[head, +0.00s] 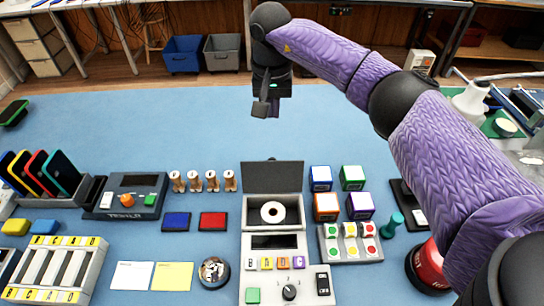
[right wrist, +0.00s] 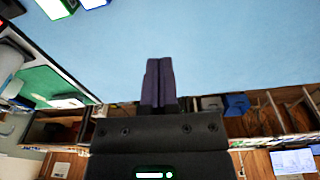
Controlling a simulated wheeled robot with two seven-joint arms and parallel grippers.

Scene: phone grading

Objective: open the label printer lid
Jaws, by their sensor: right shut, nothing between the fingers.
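The label printer (head: 273,247) stands at the front middle of the blue table in the head view. Its dark lid (head: 272,175) stands up at the back, open, and a white label roll (head: 272,212) shows inside the bay. My right gripper (head: 261,108) is in the air above the far part of the table, beyond the printer and apart from the lid. Its fingers (right wrist: 158,85) are shut together and empty in the right wrist view. My left gripper is not in view.
Colored cubes (head: 326,206) and a button box (head: 349,242) stand right of the printer. Red and blue pads (head: 212,221), wooden stamps (head: 203,181) and a tester device (head: 127,196) stand to its left. The table's far middle (head: 150,125) is clear.

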